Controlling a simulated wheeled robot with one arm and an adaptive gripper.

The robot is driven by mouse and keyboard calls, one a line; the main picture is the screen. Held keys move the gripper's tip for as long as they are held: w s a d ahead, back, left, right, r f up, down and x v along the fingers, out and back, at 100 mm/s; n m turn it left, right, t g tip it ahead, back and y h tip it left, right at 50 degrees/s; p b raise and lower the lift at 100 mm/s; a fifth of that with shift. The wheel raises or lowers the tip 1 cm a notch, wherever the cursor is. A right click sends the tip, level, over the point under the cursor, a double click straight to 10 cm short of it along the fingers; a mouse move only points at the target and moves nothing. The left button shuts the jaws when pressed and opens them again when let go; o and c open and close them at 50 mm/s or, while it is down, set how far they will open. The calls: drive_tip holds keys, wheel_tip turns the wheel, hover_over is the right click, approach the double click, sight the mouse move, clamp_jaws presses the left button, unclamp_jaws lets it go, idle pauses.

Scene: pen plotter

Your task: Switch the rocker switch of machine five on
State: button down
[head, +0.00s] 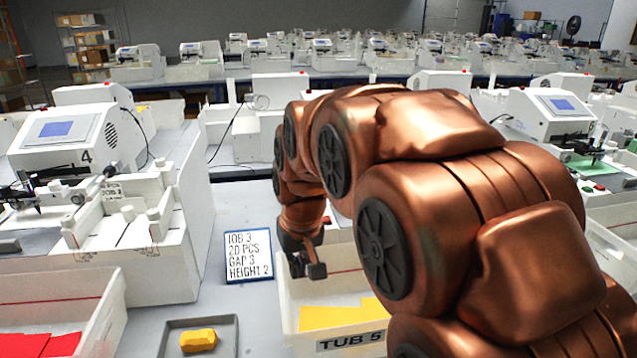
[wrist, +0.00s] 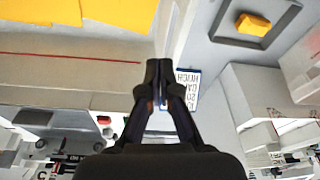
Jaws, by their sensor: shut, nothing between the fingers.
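My gripper (head: 314,270) hangs over the back part of the tub labelled TUB 5 (head: 350,340), beside the job card. In the wrist view its fingers (wrist: 158,72) are together with nothing between them. Machine five is not clearly seen in the head view, where my arm covers much of the area behind the tub. I cannot make out its rocker switch in either view. A small red spot (wrist: 108,131) shows among white machine parts in the wrist view, too small to identify.
The job card (head: 248,256) stands left of the tub; it also shows in the wrist view (wrist: 187,88). A grey tray (head: 232,330) holds a yellow object (head: 198,340). Machine four (head: 75,135) and its white fixture (head: 165,265) stand at left. Yellow sheets (head: 325,316) lie in the tub.

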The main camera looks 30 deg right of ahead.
drive_tip(key=w+d+r+m+t+h+p, duration=0.1)
drive_tip(key=w+d+r+t, duration=0.1)
drive_tip(key=w+d+r, duration=0.4)
drive_tip(key=w+d+r+m+t+h+p, duration=0.1)
drive_tip(key=w+d+r, duration=0.5)
drive_tip(key=w+d, duration=0.6)
drive_tip(key=shift+w+r+t+p, duration=0.15)
drive_tip(key=shift+w+t+p, duration=0.1)
drive_tip(key=shift+t+p, duration=0.3)
drive_tip(key=p+x, duration=0.2)
drive_tip(key=x, duration=0.7)
drive_tip(key=shift+w+d+p, duration=0.1)
drive_tip(key=shift+d+p, duration=0.05)
drive_tip(key=shift+p, duration=0.2)
wheel_tip(320, 180, down, 4)
drive_tip(key=shift+r+p, duration=0.2)
drive_tip(key=shift+p, duration=0.4)
drive_tip(key=shift+f, duration=0.55)
